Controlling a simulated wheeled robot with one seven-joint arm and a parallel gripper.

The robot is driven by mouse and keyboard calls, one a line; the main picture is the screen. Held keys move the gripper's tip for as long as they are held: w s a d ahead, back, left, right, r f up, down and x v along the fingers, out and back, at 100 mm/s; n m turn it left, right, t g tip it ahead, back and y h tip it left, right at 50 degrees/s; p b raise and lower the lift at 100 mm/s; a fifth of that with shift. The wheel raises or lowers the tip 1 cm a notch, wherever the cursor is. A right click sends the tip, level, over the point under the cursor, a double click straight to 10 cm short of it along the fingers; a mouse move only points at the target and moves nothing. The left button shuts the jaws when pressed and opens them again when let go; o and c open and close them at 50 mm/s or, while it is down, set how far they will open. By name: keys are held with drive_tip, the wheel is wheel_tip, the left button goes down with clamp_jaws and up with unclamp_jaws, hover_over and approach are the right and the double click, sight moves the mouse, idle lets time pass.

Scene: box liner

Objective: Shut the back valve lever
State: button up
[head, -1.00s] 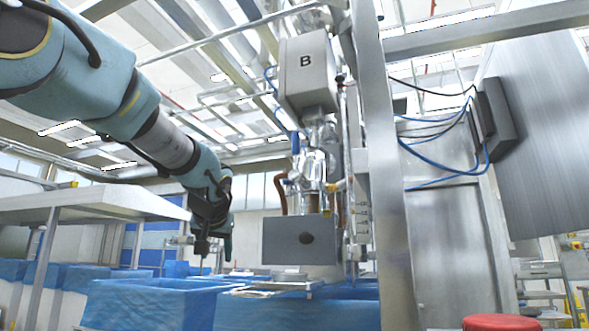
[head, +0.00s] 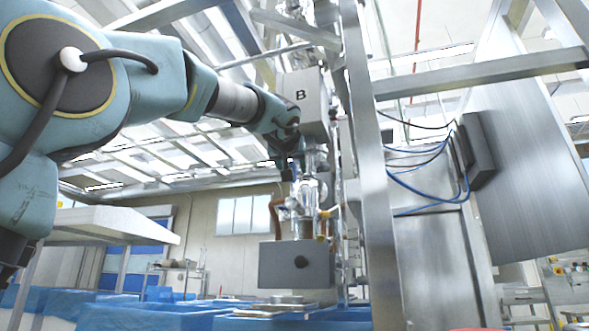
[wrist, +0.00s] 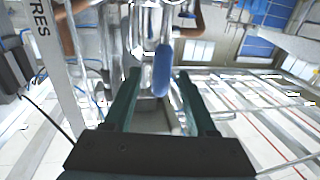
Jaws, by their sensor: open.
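In the wrist view, a blue valve lever (wrist: 162,72) hangs by steel pipework, its rounded end between the two fingers of my gripper (wrist: 159,78). The fingers are apart, with a visible gap on each side of the lever. A second, smaller blue handle (wrist: 187,14) shows at the top of the wrist view. I cannot tell for certain which one is the back lever. In the head view my gripper (head: 287,168) is at the valve pipes (head: 308,188) below the grey box marked B (head: 303,95). My arm hides the lever there.
A steel post (head: 365,180) stands just right of the pipes. A grey block (head: 297,265) hangs below them, above blue-lined boxes (head: 150,315). A white shelf (head: 115,222) is at left. Blue cables (head: 425,160) hang at right.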

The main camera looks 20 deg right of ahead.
drive_tip(key=shift+p+x, duration=0.55)
drive_tip(key=shift+x, duration=1.55)
drive_tip(key=shift+c, duration=0.2)
clamp_jaws()
